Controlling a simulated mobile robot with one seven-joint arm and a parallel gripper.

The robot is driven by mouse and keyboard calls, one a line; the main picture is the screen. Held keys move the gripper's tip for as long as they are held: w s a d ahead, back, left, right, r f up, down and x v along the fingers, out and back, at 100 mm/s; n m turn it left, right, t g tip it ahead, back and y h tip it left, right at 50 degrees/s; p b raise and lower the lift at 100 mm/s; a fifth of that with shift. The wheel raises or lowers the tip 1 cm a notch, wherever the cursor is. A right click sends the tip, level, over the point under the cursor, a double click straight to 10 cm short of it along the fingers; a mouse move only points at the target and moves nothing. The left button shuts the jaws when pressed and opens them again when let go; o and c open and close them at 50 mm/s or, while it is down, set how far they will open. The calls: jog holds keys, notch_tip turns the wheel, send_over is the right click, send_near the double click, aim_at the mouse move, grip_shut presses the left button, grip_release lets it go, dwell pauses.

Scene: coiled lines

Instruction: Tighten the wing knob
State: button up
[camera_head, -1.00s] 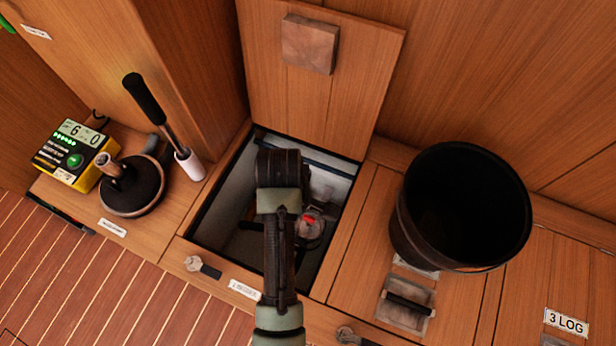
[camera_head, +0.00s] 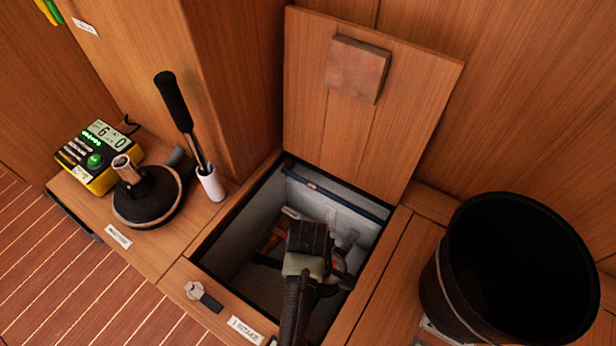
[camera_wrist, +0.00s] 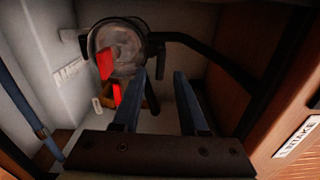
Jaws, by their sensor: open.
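The red wing knob (camera_wrist: 110,76) shows in the wrist view on the face of a round, clear-lidded housing (camera_wrist: 118,42), inside an open locker. Two red parts show, one above the other. In the head view my wrist hides most of the housing, and only a bit of red shows beside it. My gripper (camera_wrist: 161,82) is open and empty, with two blue-grey fingers. In the wrist view its fingertips are just right of and below the red parts, apart from them as far as I can tell.
The locker's lid (camera_head: 370,100) stands open behind the opening. A dark hose (camera_wrist: 215,65) runs right of the housing. An orange-handled item (camera_head: 274,238) lies inside at the left. A black bucket (camera_head: 440,285) stands on the right; a yellow meter (camera_head: 98,155) is at the left.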

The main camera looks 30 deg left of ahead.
grip_shut()
jog(key=shift+r+m+p, duration=0.15)
jog(key=shift+m+p, duration=0.25)
jog(key=shift+p, duration=0.2)
jog(key=shift+w+r+m+p, duration=0.1)
jog(key=shift+w+m+p, duration=0.05)
jog(key=shift+m+p, duration=0.95)
jog(key=m+p, duration=0.4)
jog(key=shift+w+d, duration=0.2)
jog(key=shift+w, duration=0.15)
jog(key=m+p, duration=0.1)
jog(key=m, duration=0.1)
jog(key=m+p, duration=0.1)
jog(key=m, duration=0.3)
jog(key=shift+w+d+m+p, duration=0.2)
jog(key=shift+d+m+p, duration=0.1)
jog(key=shift+d+p, duration=0.1)
jog(key=m, duration=0.2)
jog(key=m+p, duration=0.1)
jog(key=m, duration=0.1)
jog(key=shift+d+f, duration=0.2)
jog(key=shift+d+m+p, duration=0.2)
jog(key=shift+m+p, duration=0.15)
jog(key=shift+m, duration=0.95)
